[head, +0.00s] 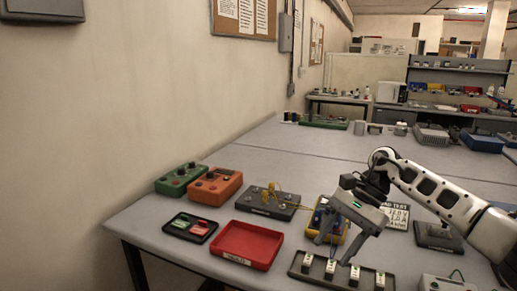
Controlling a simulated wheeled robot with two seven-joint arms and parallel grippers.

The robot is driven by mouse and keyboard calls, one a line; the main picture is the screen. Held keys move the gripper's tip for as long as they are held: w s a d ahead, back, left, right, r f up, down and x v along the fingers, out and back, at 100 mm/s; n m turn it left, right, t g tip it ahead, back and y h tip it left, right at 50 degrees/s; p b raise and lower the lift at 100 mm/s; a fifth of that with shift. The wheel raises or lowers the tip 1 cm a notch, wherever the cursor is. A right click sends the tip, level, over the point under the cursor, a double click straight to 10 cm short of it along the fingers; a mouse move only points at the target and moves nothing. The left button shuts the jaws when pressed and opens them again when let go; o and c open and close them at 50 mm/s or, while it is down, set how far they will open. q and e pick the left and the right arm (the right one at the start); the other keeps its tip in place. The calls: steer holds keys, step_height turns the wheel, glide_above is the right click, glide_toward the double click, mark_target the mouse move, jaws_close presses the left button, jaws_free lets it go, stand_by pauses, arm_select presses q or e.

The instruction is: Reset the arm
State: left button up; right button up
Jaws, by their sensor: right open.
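My right gripper (333,251) comes in from the right on my white and black arm. It points down with its two grey fingers apart and nothing visible between them. It hangs over the front of the table, in front of a yellow and blue meter (325,216) that it partly hides. Whether the fingers touch anything there I cannot tell. My left gripper is not in view.
A red tray (246,246) and a black tray (190,228) with green and red pieces lie left on the grey table (304,161). Behind are orange (213,187) and green (180,179) boxes and a grey unit (267,203) with yellow wires. A dark-topped device (438,237) stands right.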

steer(key=s+a+f+m+t+y, duration=0.2)
steer(key=a+m+t+y, duration=0.15)
steer(key=a+m, duration=0.3)
steer(key=s+a+f+m+t+y, duration=0.2)
steer(key=s+a+m+y, duration=0.1)
steer(key=a+m+y, duration=0.3)
steer(key=s+a+f+m+t+y, duration=0.2)
steer(key=a+m+t+y, duration=0.1)
steer(key=a+m, duration=0.4)
steer(key=s+d+f+m+t+h, duration=0.2)
steer(key=d+f+m+t+h, duration=0.35)
steer(key=m, duration=0.85)
steer(key=s+d+f+m+t+h, duration=0.2)
steer(key=d+f+m+t+h, duration=0.35)
steer(key=m, duration=0.85)
steer(key=s+d+f+m+g+h, duration=0.2)
steer(key=s+d+f+m+g, duration=0.1)
steer(key=s+d+f+m, duration=0.1)
steer(key=s+d+f+m+g+h, duration=0.3)
steer(key=s+f+m, duration=0.3)
steer(key=s+m, duration=0.2)
steer(key=shift+s+d+h, duration=0.35)
steer(key=shift+s+d, duration=0.3)
steer(key=shift+s, duration=0.1)
